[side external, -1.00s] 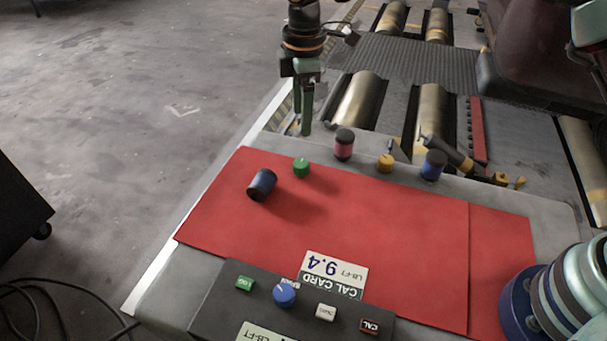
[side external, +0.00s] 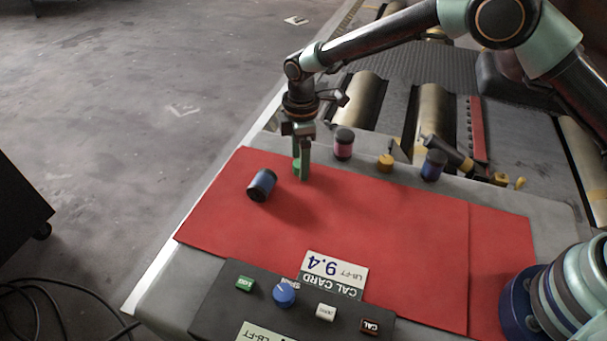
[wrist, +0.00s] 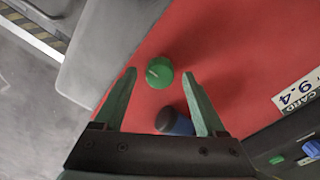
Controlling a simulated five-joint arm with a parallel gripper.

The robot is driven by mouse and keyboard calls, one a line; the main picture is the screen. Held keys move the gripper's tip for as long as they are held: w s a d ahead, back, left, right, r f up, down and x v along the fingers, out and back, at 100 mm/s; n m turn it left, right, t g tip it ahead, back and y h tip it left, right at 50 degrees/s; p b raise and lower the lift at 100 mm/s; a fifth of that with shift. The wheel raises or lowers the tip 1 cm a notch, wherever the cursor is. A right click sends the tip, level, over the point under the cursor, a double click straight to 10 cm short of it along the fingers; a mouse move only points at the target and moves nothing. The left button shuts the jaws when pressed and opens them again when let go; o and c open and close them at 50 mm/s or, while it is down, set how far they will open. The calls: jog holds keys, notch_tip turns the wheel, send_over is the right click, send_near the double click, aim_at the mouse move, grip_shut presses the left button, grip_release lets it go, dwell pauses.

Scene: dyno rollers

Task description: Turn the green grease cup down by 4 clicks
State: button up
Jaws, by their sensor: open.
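The green grease cup (wrist: 159,73) is a round green cap with a pale line on its top, at the far edge of the red mat. In the wrist view it lies between and just beyond the two green fingertips, nearer the middle. My gripper (wrist: 163,72) is open, with a gap on both sides of the cup. In the side view my gripper (side external: 301,178) points down at the cup, and its fingers hide most of it; a bit of green (side external: 296,165) shows beside them. I cannot tell the exact height of the fingertips.
A blue-and-black cylinder (side external: 262,185) lies on the red mat (side external: 370,240) close by; in the wrist view it is near the right finger. A red cup (side external: 344,144), a yellow cap (side external: 385,163) and a blue cup (side external: 433,165) stand to the right. A control box (side external: 215,300) is in front.

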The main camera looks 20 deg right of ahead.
grip_shut()
jog(key=shift+m, duration=0.3)
jog(key=m, duration=0.3)
jog(key=shift+m, duration=0.3)
jog(key=m, duration=0.8)
jog(key=shift+m+g, duration=0.3)
jog(key=shift+m, duration=1.9)
jog(key=shift+f, duration=0.1)
